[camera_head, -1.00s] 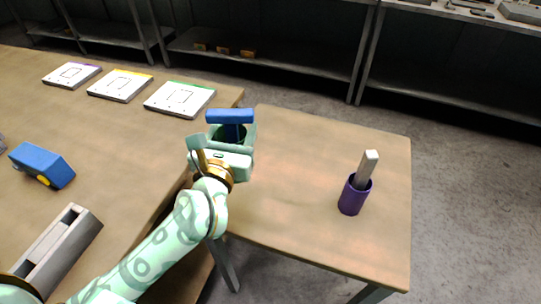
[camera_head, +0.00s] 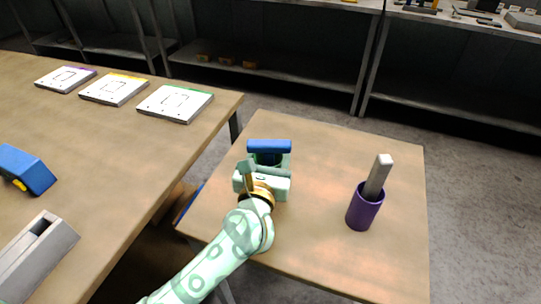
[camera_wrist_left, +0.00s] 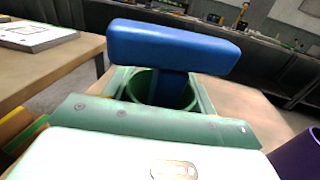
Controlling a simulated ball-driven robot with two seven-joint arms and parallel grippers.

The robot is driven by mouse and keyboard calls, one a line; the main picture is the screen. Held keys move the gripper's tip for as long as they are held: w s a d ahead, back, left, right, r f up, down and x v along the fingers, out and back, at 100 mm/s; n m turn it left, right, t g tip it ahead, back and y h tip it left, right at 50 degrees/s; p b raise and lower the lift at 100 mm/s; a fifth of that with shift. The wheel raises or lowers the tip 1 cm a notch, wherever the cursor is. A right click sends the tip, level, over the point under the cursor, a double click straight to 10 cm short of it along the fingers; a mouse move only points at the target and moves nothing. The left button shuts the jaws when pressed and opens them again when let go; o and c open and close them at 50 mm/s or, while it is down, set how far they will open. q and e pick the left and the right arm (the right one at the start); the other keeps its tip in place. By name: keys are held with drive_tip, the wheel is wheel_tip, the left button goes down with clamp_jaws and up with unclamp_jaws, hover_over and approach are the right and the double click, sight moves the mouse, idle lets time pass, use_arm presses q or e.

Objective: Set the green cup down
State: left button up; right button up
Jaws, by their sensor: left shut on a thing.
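My left gripper (camera_head: 268,173) is shut on the green cup (camera_wrist_left: 142,88), over the left part of the small table (camera_head: 322,152). In the head view the cup is mostly hidden by the gripper. In the left wrist view its round rim shows between the fingers. A blue T-shaped tool (camera_head: 269,147) stands in the cup with its crossbar on top. I cannot tell whether the cup's base touches the table. My right gripper is not in view.
A purple cup (camera_head: 364,206) with a grey-white bar in it stands on the small table's right side. The larger table (camera_head: 125,140) at left holds several white boards, a blue block (camera_head: 27,168) and a grey holder (camera_head: 36,256). The small table's middle is clear.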

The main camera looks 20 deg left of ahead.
use_arm(q)
drive_tip(key=o, duration=0.8)
drive_tip(key=shift+f, duration=0.1)
drive_tip(key=o, duration=0.5)
drive_tip(key=shift+c, duration=0.2)
drive_tip(key=shift+s, duration=0.1)
drive_tip(key=shift+r, duration=0.3)
drive_tip(key=s+d+p, duration=0.1)
drive_tip(key=s, duration=1.1)
drive_tip(key=shift+d+f, duration=0.15)
drive_tip(key=shift+d, duration=0.1)
drive_tip(key=shift+p, duration=0.3)
